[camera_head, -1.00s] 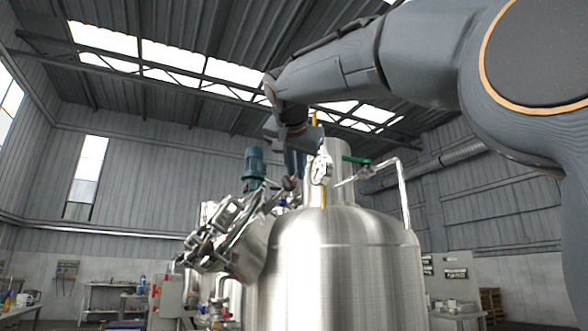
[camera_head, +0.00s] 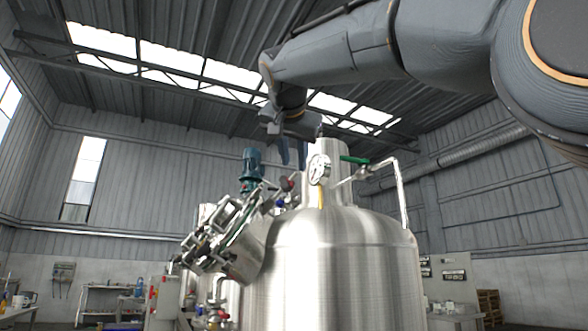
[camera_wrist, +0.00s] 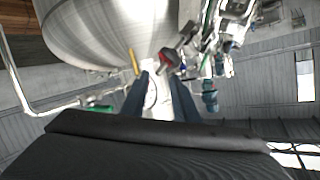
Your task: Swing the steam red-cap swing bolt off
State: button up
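A red cap (camera_head: 287,184), which appears to top a swing bolt, shows at the upper edge of the tilted manway cover (camera_head: 225,235) on the steel tank (camera_head: 335,275). In the wrist view a red cap (camera_wrist: 168,58) lies just beyond the fingertips, nearer the right finger. My gripper (camera_head: 292,160) is above and close to the red cap in the head view, its two blue-grey fingers pointing down. In the wrist view my gripper (camera_wrist: 160,82) is open, with a gap between its fingers and nothing held. The bolt's shank is too small to make out.
A round gauge (camera_head: 319,170) and a green-handled valve (camera_head: 354,160) on a bent pipe stand right of my gripper. A blue motor (camera_head: 252,163) stands behind on the left. Several clamps ring the manway.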

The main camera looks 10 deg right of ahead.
jog(key=shift+v, duration=1.95)
